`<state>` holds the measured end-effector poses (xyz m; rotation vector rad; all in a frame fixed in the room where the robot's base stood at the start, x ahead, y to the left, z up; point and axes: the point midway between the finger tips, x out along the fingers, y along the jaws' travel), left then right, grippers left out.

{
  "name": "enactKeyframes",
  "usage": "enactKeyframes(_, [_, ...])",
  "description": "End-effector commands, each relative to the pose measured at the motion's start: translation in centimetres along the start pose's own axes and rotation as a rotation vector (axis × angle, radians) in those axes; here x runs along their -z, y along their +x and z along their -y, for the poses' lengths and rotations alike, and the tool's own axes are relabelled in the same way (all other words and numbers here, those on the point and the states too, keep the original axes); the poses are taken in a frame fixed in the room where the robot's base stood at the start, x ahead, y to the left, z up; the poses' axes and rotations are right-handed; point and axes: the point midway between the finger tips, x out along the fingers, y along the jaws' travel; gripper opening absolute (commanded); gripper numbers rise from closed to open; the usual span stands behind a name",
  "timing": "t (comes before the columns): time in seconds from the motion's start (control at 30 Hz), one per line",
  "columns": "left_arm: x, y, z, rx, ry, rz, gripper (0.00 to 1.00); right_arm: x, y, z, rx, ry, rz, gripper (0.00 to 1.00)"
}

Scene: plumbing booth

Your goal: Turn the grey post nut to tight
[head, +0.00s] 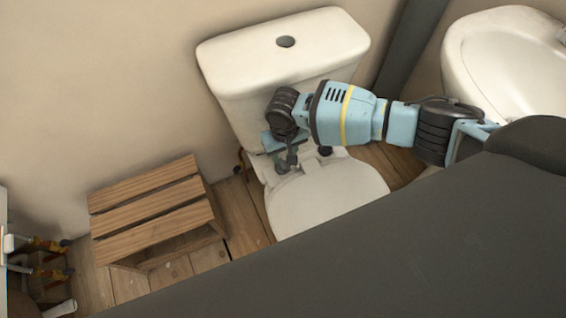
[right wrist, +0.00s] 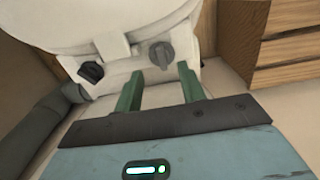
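The grey post nut (right wrist: 161,54) sits on the white ledge behind the toilet seat, in the upper middle of the right wrist view. My right gripper (right wrist: 158,72) is open, with its two green fingers apart. In that view the nut shows beyond the gap between the fingertips, and I see no contact. In the head view my right gripper (head: 289,158) points down at the back of the toilet seat, and I cannot clearly make out the nut beside it. My left gripper is not in view.
A black nut (right wrist: 91,72) sits at the other end of the ledge. The toilet tank (head: 285,60) rises behind my right gripper, and the seat lid (head: 325,195) lies in front. A wooden stool (head: 155,210) stands left; a sink (head: 510,60) is at upper right.

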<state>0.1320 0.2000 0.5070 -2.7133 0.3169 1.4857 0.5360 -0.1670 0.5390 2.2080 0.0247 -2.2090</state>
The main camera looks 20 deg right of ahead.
Motion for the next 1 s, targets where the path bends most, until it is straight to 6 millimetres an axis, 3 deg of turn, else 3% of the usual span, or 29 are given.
enactKeyframes(0.5, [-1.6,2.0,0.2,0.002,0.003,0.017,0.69,-0.1,6.9,0.0,0.000,-0.001,0.002,0.40])
enactKeyframes(0.9, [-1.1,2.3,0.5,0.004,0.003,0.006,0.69,0.0,7.5,0.0,0.001,-0.001,-0.001,0.40])
enactKeyframes(1.0, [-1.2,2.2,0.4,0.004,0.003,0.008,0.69,0.0,7.5,0.0,0.001,-0.001,-0.001,0.29])
